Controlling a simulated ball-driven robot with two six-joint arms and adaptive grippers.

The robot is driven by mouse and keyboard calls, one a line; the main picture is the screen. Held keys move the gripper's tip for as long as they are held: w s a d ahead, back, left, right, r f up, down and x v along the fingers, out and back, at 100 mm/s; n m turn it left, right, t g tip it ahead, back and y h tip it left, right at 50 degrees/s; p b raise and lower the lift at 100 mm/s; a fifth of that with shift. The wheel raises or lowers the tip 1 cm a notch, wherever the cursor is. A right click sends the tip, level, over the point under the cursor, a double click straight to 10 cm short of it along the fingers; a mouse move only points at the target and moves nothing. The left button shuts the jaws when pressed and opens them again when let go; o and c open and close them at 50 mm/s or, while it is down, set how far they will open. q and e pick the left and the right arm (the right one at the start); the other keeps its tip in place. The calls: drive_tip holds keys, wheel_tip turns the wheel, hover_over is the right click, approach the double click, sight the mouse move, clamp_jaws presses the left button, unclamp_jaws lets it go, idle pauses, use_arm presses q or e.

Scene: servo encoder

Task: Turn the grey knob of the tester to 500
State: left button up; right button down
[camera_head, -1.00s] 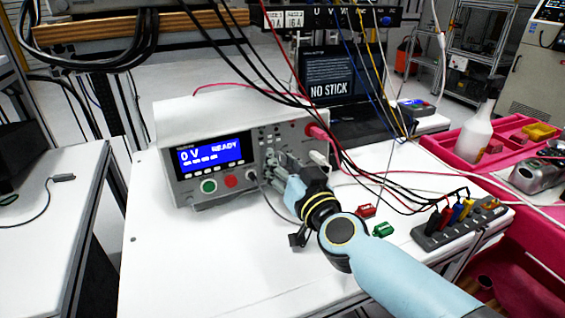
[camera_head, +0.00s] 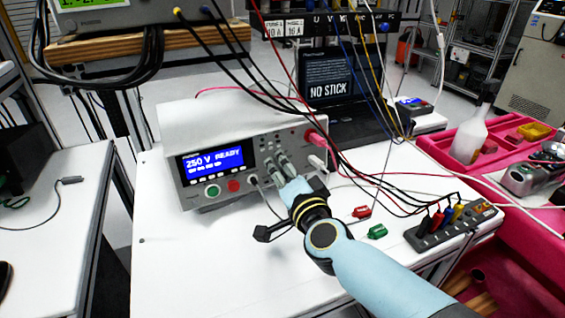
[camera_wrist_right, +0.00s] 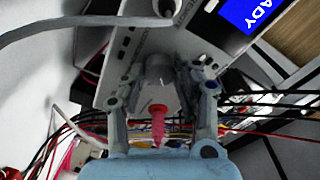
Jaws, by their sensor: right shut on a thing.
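The tester (camera_head: 210,150) is a grey and white box on the white bench, its front facing me. Its blue display (camera_head: 214,160) reads 250 V READY. My right gripper (camera_head: 272,160) reaches the right part of the front panel and is shut on the grey knob. In the right wrist view the knob (camera_wrist_right: 158,68) sits between the two fingers of the gripper (camera_wrist_right: 160,82). The fingers hide most of the knob in the head view, so its pointer cannot be read. My left gripper is not in view.
Red and white plugs with cables (camera_head: 316,138) stick out of the panel right of the knob. A green button (camera_head: 213,191) and a red button (camera_head: 234,186) are below the display. A black socket strip (camera_head: 440,232) and red and green clips (camera_head: 377,231) lie to the right.

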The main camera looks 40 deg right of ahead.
drive_tip(key=shift+m+g+p, duration=0.5)
drive_tip(key=shift+m+p, duration=0.6)
drive_tip(key=shift+m, duration=1.9)
drive_tip(key=c, duration=1)
unclamp_jaws()
drive_tip(key=shift+s, duration=0.1)
drive_tip(key=v, duration=1.2)
drive_tip(key=shift+f, duration=0.1)
